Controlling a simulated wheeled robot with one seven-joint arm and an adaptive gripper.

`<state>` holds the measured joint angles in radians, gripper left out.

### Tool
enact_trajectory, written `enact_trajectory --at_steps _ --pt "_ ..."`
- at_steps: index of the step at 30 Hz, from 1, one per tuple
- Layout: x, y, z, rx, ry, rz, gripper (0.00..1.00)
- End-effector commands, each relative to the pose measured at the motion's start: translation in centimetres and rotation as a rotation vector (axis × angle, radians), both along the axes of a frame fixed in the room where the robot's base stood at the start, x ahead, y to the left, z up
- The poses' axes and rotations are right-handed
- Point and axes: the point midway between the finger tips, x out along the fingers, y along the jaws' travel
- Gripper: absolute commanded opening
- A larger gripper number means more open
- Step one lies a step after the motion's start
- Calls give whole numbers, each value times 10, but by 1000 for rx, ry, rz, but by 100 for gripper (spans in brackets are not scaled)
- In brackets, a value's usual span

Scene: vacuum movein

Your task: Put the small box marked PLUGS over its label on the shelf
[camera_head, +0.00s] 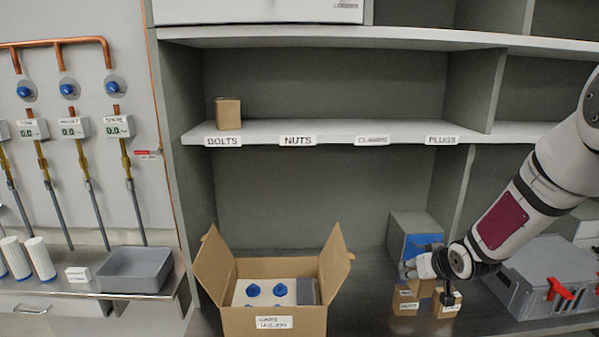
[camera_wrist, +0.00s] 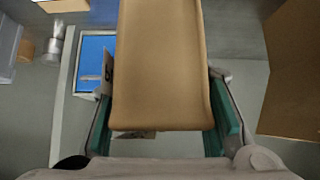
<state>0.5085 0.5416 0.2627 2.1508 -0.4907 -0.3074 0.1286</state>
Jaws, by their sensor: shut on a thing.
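My gripper (camera_head: 448,291) is low at the right, over the worktop, with its fingers shut on a small brown box (camera_head: 444,308). In the wrist view the held box (camera_wrist: 163,65) fills the space between the green finger pads. Its marking is too small and partly covered to read. More small brown boxes (camera_head: 405,303) stand just left of it, with small white labels. The PLUGS label (camera_head: 441,140) is on the front edge of the shelf (camera_head: 340,129), at the right end of the row, and the shelf above it is bare.
One small box (camera_head: 228,112) stands on the shelf above the BOLTS label (camera_head: 222,141). NUTS (camera_head: 297,140) and CLAMPS (camera_head: 372,140) labels have clear shelf above them. An open carton (camera_head: 275,320) is left of my gripper. A grey case with red latches (camera_head: 545,278) is at the right.

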Motion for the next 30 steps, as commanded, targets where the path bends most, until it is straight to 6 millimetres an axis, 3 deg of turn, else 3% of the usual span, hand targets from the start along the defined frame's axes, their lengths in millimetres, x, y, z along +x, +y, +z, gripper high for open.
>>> enact_trajectory --at_steps 1,9,15,23,30 --pt "-1 15 -3 -1 1 8 0" --pt "-10 69 -10 -2 -1 -11 0" --pt "-17 96 -5 -1 -3 -38 0" --pt "-24 110 -1 0 1 -61 0" --pt "-55 110 -43 1 7 -64 0"
